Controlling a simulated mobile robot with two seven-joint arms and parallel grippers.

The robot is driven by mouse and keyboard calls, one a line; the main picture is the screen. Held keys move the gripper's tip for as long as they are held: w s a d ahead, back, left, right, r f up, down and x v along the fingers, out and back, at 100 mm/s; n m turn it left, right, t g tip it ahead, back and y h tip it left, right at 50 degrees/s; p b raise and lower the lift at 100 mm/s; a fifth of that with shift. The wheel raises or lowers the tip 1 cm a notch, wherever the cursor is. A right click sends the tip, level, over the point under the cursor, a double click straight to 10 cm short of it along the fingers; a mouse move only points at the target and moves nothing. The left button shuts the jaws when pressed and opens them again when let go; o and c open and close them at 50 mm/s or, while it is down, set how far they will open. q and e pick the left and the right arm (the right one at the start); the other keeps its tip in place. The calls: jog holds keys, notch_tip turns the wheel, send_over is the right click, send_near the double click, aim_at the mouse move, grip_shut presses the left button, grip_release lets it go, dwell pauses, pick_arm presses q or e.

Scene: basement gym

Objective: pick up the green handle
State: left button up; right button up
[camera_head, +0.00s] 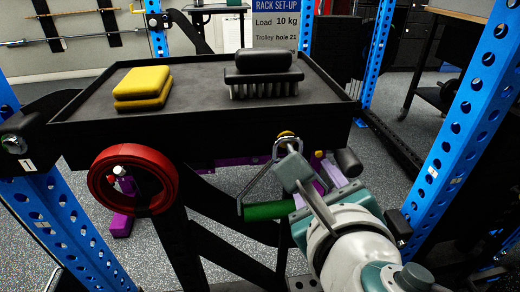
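The green handle (267,211) is a short green grip lying roughly level below the front edge of the black tray. Its dark side straps rise toward a metal clip (287,146) at the tray's front. My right gripper (306,180) reaches in from the lower right, at the right end of the handle and just below the clip. It overlaps the handle's right end and right strap in the picture. I cannot tell whether it touches them, or how far its fingers are apart. My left gripper is not in view.
The black tray (205,112) holds yellow pads (143,86) and a black brush (264,79). A red ring (133,180) hangs at its front left. Blue perforated posts (465,110) stand at both sides. Purple objects (122,222) show below the tray.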

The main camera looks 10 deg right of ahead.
jog(key=b+x, duration=0.2)
jog(key=x, duration=0.3)
jog(key=shift+w+a+f+b, duration=0.15)
jog(key=shift+w+b, duration=0.05)
jog(key=shift+b, duration=0.2)
jog(key=shift+c, duration=0.2)
grip_shut()
dwell(0.8)
